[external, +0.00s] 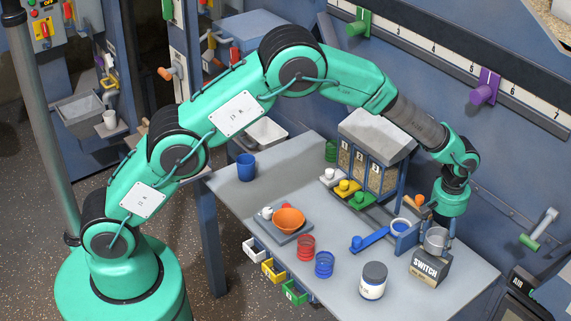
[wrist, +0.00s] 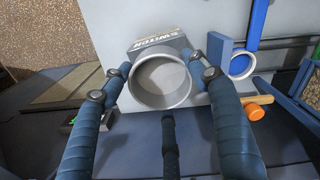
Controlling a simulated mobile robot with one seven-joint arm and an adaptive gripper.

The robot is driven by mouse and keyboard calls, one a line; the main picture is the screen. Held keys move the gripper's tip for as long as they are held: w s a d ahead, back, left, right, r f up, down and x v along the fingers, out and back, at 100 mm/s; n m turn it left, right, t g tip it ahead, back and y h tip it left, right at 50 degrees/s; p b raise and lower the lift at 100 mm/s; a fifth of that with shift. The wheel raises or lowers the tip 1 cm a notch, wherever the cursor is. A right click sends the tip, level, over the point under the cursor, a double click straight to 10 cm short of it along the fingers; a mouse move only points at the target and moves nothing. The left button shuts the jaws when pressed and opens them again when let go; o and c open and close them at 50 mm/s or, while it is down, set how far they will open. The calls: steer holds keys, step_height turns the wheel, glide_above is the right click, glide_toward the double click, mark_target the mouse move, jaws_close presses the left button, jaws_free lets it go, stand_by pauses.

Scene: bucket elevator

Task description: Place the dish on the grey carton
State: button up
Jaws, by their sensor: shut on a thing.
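The dish (external: 436,242) is a round, grey, open-topped metal vessel. It also shows in the wrist view (wrist: 161,103), upright and seemingly empty. My gripper (wrist: 160,76) is shut on it, with blue fingers on its left and right sides. In the external view my gripper (external: 438,229) points down at the right end of the table. The grey carton (external: 429,268), marked SWITCH, stands directly below the dish. Part of its lettered side shows past the dish in the wrist view (wrist: 158,42). I cannot tell whether the dish touches the carton's top.
Left of the carton are a blue stand with a ring (external: 401,226) and a blue lever (external: 370,239). A white jar (external: 373,281) stands in front. An orange bowl (external: 289,220) sits on a scale further left. A hopper (external: 376,140) stands behind.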

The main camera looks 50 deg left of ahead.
mark_target(437, 244)
stand_by(0.3)
steer(key=shift+f+b, duration=0.35)
steer(key=shift+f, duration=1.4)
steer(key=shift+f, duration=0.15)
steer(key=o, duration=1.2)
step_height(437, 244, up, 12)
steer(key=shift+r+p, duration=0.15)
steer(key=shift+p, duration=0.75)
steer(key=shift+r, duration=0.1)
